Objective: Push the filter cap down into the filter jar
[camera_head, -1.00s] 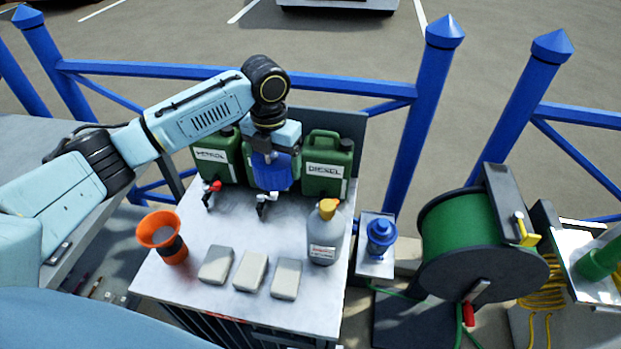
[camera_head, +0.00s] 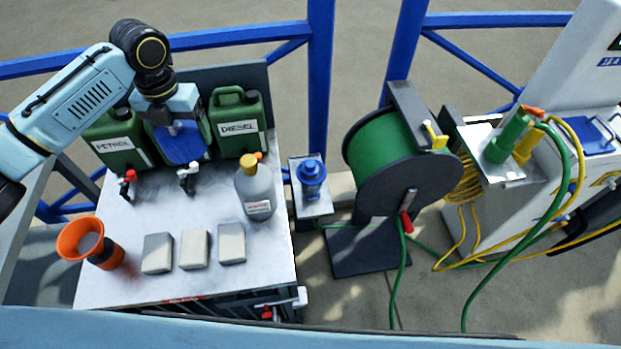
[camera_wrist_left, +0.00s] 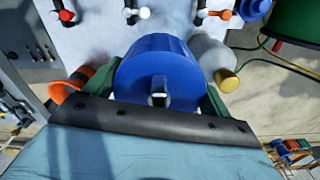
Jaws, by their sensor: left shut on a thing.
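No jar can be made out below the cap, so I cannot tell how deep the cap sits. My right gripper is not in view.
A petrol can (camera_head: 112,140) and a diesel can (camera_head: 238,125) stand close on either side. In front are taps (camera_head: 188,178), a grey bottle (camera_head: 256,190), an orange cup (camera_head: 88,243) and three pale blocks (camera_head: 193,249). A blue fitting (camera_head: 312,178) and a hose reel (camera_head: 395,165) are to the right.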

